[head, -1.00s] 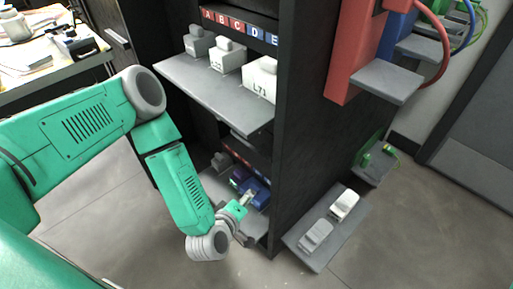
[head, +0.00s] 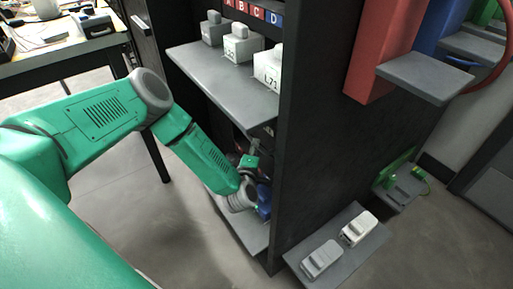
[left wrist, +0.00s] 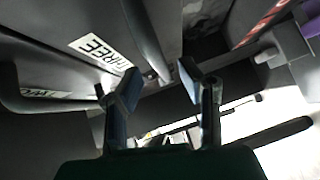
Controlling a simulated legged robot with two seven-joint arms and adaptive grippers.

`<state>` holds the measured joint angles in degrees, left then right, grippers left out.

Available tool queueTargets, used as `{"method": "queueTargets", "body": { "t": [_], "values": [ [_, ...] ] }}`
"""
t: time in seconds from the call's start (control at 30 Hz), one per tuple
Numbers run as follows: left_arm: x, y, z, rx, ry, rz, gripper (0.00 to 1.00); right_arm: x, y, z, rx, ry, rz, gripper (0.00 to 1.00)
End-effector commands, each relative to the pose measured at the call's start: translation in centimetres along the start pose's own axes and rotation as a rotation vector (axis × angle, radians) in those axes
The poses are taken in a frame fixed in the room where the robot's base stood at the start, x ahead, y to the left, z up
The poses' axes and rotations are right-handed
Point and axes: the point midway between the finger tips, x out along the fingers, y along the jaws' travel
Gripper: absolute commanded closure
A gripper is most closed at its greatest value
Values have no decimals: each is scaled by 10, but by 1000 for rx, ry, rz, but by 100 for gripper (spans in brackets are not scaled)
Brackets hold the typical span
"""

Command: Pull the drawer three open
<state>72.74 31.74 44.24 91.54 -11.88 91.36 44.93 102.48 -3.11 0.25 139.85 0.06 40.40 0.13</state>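Drawer three shows in the left wrist view as a dark grey front with a white label reading THREE (left wrist: 100,50). A grey bar, which looks like its handle (left wrist: 145,42), runs beside the label and ends near my left fingertips. My left gripper (left wrist: 160,82) is open, with its two fingers apart near the end of that bar. I cannot tell whether they touch it. In the head view my left gripper (head: 248,161) is small and reaches into the lower bay of the black cabinet (head: 340,150). Drawer three cannot be made out there. My right gripper is not in view.
A grey shelf (head: 215,80) with labelled grey blocks juts out above my left forearm. A lower side shelf (head: 312,280) holds two small devices. A blue thing (head: 264,200) sits beside my left wrist. Another labelled front (left wrist: 45,94) lies left of drawer three. Floor in front is clear.

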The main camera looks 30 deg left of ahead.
Motion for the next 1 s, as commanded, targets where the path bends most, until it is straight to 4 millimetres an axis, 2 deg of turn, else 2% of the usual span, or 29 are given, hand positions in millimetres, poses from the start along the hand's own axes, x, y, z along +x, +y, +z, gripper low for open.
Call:
{"method": "queueTargets", "body": {
  "t": [0.03, 0.2, 0.57, 0.6, 0.7, 1.0],
  "values": [
    [10, -2, -1, -1, 3, 2, 67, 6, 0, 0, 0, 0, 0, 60],
    [28, -1, -1, 0, 3, 1, 67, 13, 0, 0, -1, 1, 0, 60],
    [33, 1, 0, 2, 0, 0, 67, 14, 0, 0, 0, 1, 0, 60],
    [33, 1, 0, 1, 0, 0, 70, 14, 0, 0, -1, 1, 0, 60],
    [34, 0, 0, 1, 0, -1, 100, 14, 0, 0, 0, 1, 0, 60],
    [31, -1, -5, 3, 4, -2, 100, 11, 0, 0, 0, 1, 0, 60]
  ]
}}
